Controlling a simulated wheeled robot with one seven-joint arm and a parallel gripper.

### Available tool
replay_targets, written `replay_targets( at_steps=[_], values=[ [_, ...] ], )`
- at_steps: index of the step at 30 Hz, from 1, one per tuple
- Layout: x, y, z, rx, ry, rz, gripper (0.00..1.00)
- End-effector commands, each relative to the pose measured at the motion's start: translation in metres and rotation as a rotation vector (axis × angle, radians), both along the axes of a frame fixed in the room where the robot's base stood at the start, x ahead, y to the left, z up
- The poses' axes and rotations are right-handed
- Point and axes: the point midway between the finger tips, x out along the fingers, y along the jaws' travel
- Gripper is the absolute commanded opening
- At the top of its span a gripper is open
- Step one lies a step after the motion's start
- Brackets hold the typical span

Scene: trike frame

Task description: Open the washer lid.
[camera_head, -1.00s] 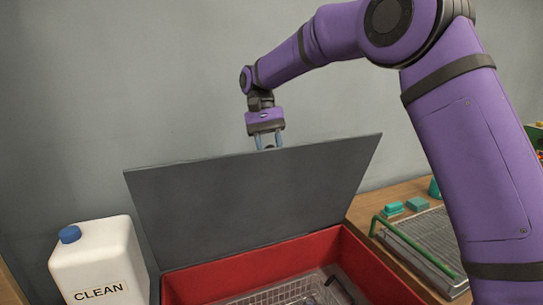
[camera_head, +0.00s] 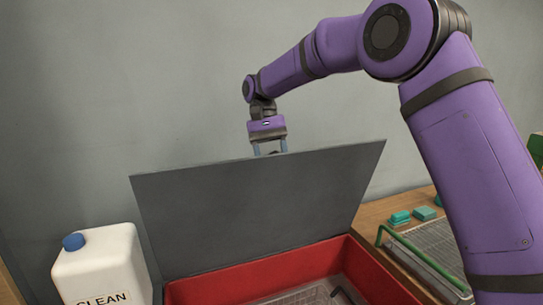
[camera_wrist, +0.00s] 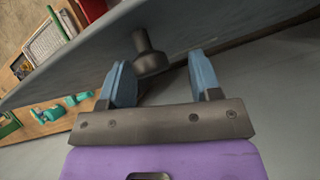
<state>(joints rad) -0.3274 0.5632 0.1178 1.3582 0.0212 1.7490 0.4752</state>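The washer lid (camera_head: 260,205) is a flat dark grey panel. It stands raised, close to upright, at the back of the red washer (camera_head: 290,270). In the wrist view the lid (camera_wrist: 220,25) crosses the top, with a dark round knob (camera_wrist: 149,55) sticking out from it. My gripper (camera_head: 270,149) is at the top edge of the lid, its fingertips partly hidden behind it in the head view. In the wrist view my gripper (camera_wrist: 160,68) has its two blue fingers spread wide. The knob is in front of the gap between them, with no clear grip on it.
A white bottle (camera_head: 100,265) marked CLEAN with a blue cap stands left of the washer. On the right, a wooden counter (camera_head: 372,215) holds a wire rack (camera_head: 435,245) with a green bar and teal blocks (camera_head: 400,218). A grey wall stands behind.

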Motion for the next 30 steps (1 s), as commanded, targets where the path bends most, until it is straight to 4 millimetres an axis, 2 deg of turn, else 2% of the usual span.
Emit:
replay_targets(
  at_steps=[5, 12, 18, 30],
  values=[
    [0.006, 0.002, 0.010, 0.000, -0.002, -0.001, 0.58],
    [0.024, 0.008, 0.040, 0.001, -0.002, 0.000, 0.58],
    [0.034, 0.011, 0.057, 0.000, 0.000, 0.001, 0.58],
    [0.037, 0.012, 0.064, 0.000, 0.000, 0.001, 0.58]
  ],
)
